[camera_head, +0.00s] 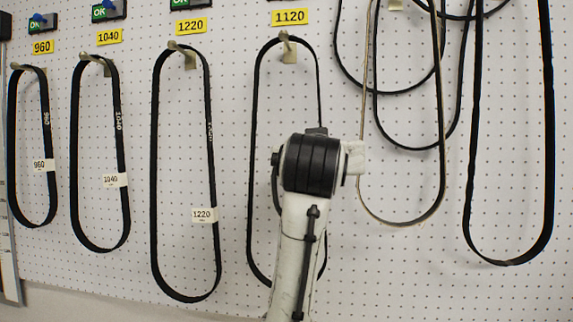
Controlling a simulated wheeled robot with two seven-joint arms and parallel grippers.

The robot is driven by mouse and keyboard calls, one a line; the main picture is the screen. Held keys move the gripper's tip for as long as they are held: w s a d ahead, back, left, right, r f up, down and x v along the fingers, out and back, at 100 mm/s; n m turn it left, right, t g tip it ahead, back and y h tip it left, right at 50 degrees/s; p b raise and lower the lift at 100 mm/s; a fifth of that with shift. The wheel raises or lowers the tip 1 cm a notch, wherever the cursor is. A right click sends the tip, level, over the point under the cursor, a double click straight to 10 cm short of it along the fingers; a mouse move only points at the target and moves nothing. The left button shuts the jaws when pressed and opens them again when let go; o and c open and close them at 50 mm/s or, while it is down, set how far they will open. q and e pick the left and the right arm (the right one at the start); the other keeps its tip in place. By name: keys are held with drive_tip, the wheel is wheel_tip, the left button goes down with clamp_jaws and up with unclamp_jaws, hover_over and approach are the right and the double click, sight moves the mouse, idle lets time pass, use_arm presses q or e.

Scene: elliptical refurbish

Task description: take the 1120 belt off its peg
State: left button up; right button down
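The 1120 belt (254,140) is a long black loop hanging on its peg (287,46), below the yellow 1120 label (290,16). Its top rests over the peg. Its left strand is clear to see, while much of its right strand and part of its bottom are hidden behind one of my arms. That arm rises from the bottom edge, with its black joint in front of the belt's middle. I cannot tell which arm it is, or whether it touches the belt. No gripper fingers show in the head view.
The 1220 belt (154,160), 1040 belt (75,150) and 960 belt (13,140) hang to the left on the white pegboard (232,120). To the right hang a tan belt (441,120) and several black belts, including a wide one (549,150), close to my arm.

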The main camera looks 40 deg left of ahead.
use_arm(q)
drive_tip(key=shift+w, duration=0.15)
clamp_jaws()
drive_tip(key=shift+r, duration=0.1)
